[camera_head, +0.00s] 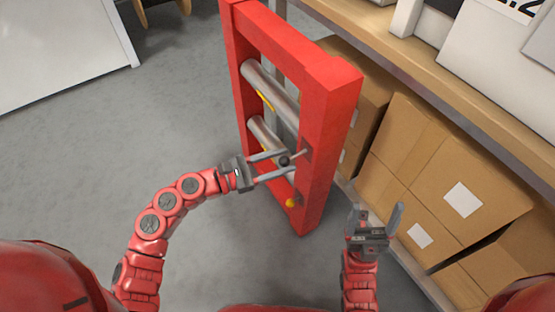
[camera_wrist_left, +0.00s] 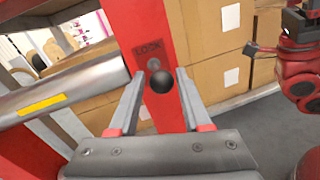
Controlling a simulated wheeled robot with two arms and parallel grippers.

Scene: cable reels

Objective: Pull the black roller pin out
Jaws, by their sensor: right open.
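The black roller pin shows as a round black knob (camera_wrist_left: 161,82) on the red frame's post in the left wrist view, just below the word LOCK. It also shows in the head view as a small dark ball (camera_head: 284,161). My left gripper (camera_head: 282,164) is open, with one finger on each side of the knob; in the left wrist view (camera_wrist_left: 158,100) gaps show between fingers and knob. The red frame (camera_head: 331,120) stands upright and holds two grey rollers (camera_head: 270,90) with yellow marks. My right gripper (camera_head: 376,219) is open and empty, right of the frame's foot.
A white panel (camera_head: 60,50) stands at the far left. The grey floor left of the frame is clear.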

